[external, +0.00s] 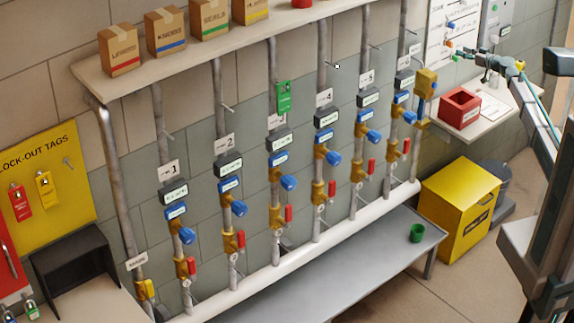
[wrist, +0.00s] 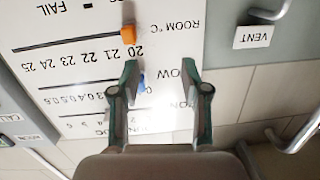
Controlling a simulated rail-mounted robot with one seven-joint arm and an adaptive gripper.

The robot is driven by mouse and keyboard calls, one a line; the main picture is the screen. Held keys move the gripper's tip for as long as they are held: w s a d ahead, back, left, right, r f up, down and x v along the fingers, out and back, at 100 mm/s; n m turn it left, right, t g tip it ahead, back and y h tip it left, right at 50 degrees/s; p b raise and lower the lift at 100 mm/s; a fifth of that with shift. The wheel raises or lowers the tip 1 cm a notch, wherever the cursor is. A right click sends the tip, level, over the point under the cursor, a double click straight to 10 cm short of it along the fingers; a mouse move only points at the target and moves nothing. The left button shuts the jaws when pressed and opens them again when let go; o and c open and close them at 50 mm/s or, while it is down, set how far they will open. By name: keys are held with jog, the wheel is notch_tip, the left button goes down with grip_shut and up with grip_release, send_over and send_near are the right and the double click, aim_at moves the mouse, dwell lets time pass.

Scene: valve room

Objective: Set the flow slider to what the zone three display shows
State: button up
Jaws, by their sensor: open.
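The whiteboard (wrist: 70,45) with the sliders appears upside down in the wrist view and at the upper right of the external view (external: 436,45). The blue flow slider (wrist: 141,83) is near the low end of its row, whose numbers are partly hidden. My gripper (wrist: 158,70) is open and empty, its fingertips on either side of a spot just beside the blue slider; contact cannot be told. In the external view my gripper (external: 466,54) is in front of the board. The zone three display (external: 279,140) is a dark box on the third pipe; its reading is too small to read.
An orange slider (wrist: 128,34) sits near 20 on the room temperature row. A vent label (wrist: 253,37) and metal handles are beside the board. A red box (external: 460,107) stands on the shelf below. A green tag (external: 284,97) hangs on pipe three.

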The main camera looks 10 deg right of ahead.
jog(key=t, duration=0.2)
send_near(454, 27)
jog(key=p+x, duration=0.4)
jog(key=x, duration=0.6)
jog(key=shift+w+r, duration=0.1)
jog(key=shift+w, duration=0.25)
grip_shut()
